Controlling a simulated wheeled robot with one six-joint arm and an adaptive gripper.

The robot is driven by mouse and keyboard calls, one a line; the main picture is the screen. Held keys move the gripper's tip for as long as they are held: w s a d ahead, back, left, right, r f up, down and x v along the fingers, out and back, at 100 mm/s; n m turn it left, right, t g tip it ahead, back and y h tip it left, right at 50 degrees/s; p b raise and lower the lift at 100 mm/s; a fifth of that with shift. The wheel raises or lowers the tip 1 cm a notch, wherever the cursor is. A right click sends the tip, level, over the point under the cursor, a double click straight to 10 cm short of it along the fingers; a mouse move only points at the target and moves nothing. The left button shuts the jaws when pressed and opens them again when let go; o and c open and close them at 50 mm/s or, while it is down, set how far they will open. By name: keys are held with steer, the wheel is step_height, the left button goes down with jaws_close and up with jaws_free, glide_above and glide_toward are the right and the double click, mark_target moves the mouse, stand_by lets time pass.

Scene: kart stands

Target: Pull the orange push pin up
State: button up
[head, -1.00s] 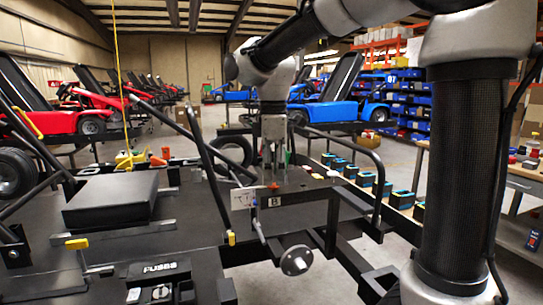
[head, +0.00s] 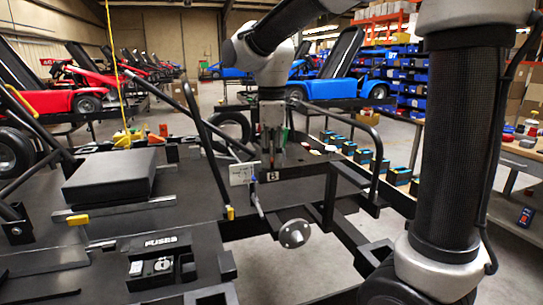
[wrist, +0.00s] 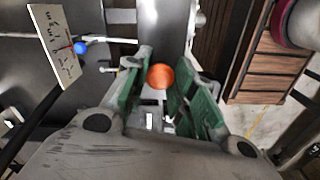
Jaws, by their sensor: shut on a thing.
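The orange push pin (wrist: 160,76) shows its round head in the wrist view, between the green-padded fingers of my gripper (wrist: 158,92). The fingers are shut on it. In the head view my gripper (head: 272,158) points straight down at the dark plate behind the label "B" (head: 272,176). The pin is hidden there by the fingers, and I cannot tell how far it stands out of its hole.
A white card with writing (wrist: 55,45) and a blue-tipped part (wrist: 82,47) lie left of the fingers in the wrist view. A black tube frame (head: 365,160) rises right of the plate. A black box (head: 110,177) sits on the left.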

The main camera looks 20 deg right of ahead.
steer(key=shift+r, duration=0.6)
steer(key=o, duration=1.1)
steer(key=shift+c, duration=0.2)
